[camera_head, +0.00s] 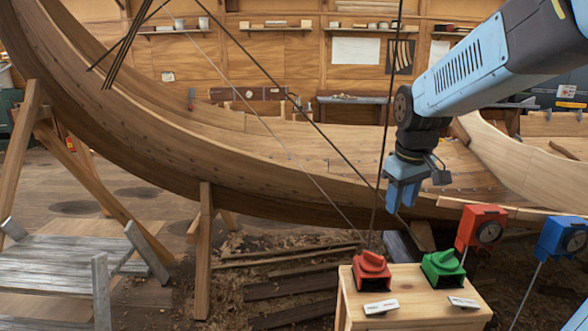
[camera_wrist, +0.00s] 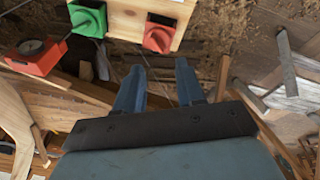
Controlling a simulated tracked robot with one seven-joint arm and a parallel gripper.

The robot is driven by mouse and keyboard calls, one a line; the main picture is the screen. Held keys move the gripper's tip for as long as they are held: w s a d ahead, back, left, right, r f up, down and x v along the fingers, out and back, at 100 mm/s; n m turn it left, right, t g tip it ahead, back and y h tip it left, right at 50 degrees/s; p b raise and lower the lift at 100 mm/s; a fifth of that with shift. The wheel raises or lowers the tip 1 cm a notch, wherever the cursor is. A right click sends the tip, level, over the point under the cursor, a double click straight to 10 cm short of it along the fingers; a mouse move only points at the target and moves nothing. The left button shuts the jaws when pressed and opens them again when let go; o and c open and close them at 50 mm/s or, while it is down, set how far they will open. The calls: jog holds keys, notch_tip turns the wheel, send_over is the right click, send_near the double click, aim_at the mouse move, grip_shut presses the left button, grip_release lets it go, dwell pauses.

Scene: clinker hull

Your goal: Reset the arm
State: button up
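My blue arm (camera_head: 480,65) reaches in from the upper right in the head view. My gripper (camera_head: 398,200) hangs downward from it, in front of the wooden hull and above the stand. In the wrist view the two blue fingers of my gripper (camera_wrist: 159,72) are apart, with nothing seen between them. A red box with a knob (camera_head: 371,271) and a green box with a knob (camera_head: 442,268) sit on a pale wooden stand (camera_head: 415,308). They also show at the top of the wrist view, the red one (camera_wrist: 160,37) nearer the fingers. My gripper touches neither box.
A red gauge box (camera_head: 481,228) and a blue gauge box (camera_head: 561,238) stand on thin rods right of the stand. The planked hull (camera_head: 300,160) spans the scene, propped on wooden supports (camera_head: 204,250). Grey slatted planks (camera_head: 65,262) lie lower left.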

jog(key=s+r+m+t, duration=0.2)
jog(key=s+m+t, duration=0.1)
jog(key=s, duration=1.2)
jog(key=shift+s+d+r+m, duration=0.15)
jog(key=shift+r+m, duration=0.1)
jog(key=shift+m, duration=0.65)
